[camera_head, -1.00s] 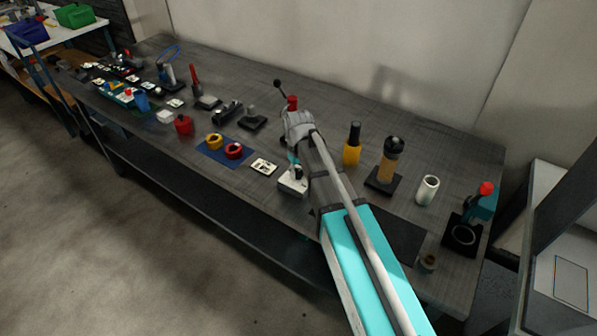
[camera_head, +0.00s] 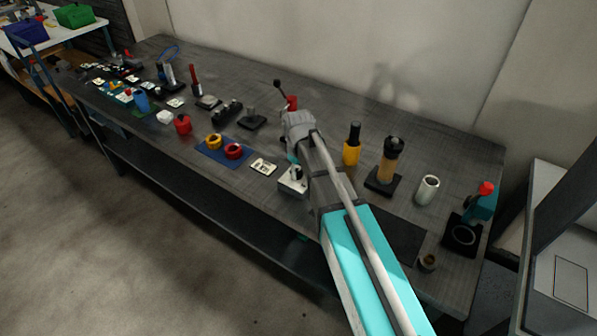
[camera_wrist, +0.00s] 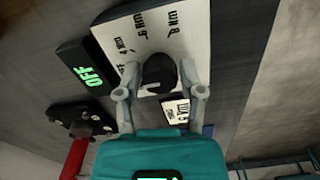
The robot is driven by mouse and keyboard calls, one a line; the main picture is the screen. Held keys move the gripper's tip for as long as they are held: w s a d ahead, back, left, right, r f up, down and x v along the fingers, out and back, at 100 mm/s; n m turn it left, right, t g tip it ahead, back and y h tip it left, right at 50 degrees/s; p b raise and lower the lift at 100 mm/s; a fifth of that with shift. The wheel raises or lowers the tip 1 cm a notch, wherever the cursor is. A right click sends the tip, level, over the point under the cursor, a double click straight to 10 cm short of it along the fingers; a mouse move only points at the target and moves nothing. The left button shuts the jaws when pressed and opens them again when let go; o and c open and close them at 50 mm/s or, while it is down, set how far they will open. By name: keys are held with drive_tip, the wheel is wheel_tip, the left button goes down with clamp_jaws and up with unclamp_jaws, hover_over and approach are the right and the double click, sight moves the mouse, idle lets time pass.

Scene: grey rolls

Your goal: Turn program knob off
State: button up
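The black round knob (camera_wrist: 159,73) stands on a white plate (camera_wrist: 180,29) printed with Nm markings, seen close up in the wrist view. A black display (camera_wrist: 88,68) beside the plate shows green "OFF" letters. My gripper (camera_wrist: 160,72) has one finger on each side of the knob. The fingers look apart, with narrow gaps to the knob; contact cannot be told. Where the knob points is hard to see. In the head view my wrist is over the bench, and my arm hides the fingertips and the knob.
The dark bench (camera_head: 345,103) is crowded. A yellow bottle (camera_head: 352,150), a tan-and-black cylinder (camera_head: 388,163) and a white cup (camera_head: 428,189) stand right of my arm. Red and yellow rings lie on a blue mat (camera_head: 239,157) to the left. A red-handled thing (camera_wrist: 76,157) shows in the wrist view.

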sight(298, 171)
drive_tip(key=shift+o, duration=1.2)
drive_tip(key=shift+m, duration=0.4)
drive_tip(key=m, duration=1)
drive_tip(key=shift+a+m, duration=0.1)
drive_tip(key=shift+m, duration=0.3)
drive_tip(key=m, duration=0.4)
wheel_tip(298, 171, up, 14)
drive_tip(key=p, duration=1.4)
drive_tip(key=s+d+r+n+p, duration=0.3)
drive_tip(key=s+d+n, duration=0.4)
drive_tip(key=s+d, duration=0.9)
drive_tip(key=w+d+r+n+p, duration=0.1)
drive_tip(key=w+n, duration=0.6)
drive_tip(key=w, duration=0.4)
drive_tip(key=w+d+r+n+p, duration=0.1)
drive_tip(key=w+r+n+p, duration=0.1)
drive_tip(key=w+n, duration=0.5)
drive_tip(key=w, duration=0.5)
drive_tip(key=shift+d+r, duration=0.25)
